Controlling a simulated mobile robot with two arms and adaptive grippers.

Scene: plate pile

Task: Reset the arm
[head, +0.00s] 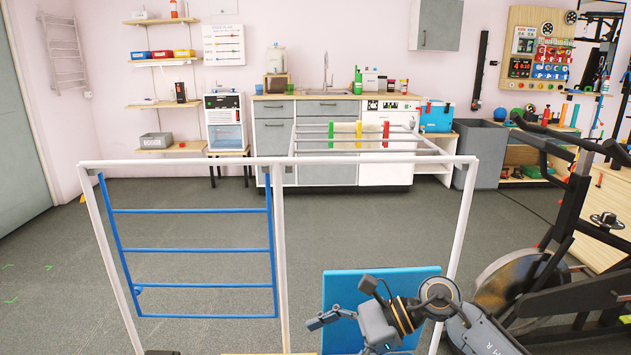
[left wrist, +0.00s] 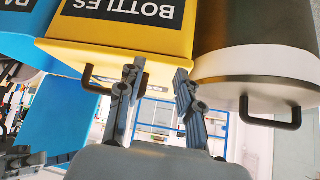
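My right arm comes in from the lower right of the head view. Its gripper (head: 326,319) points left in front of a blue panel (head: 380,287). My left gripper is out of the head view. In the left wrist view my left gripper (left wrist: 158,78) has its two fingers well apart with nothing between them. Behind its fingertips is a yellow bin (left wrist: 130,42) with an upside-down BOTTLES label. No plates show.
In the head view a white frame (head: 180,161) with a blue rack (head: 192,211) stands close ahead. An exercise bike (head: 560,220) is at the right. A counter (head: 330,97) and shelves are at the back. A dark-and-white bin (left wrist: 250,50) adjoins the yellow one. Floor is open at left.

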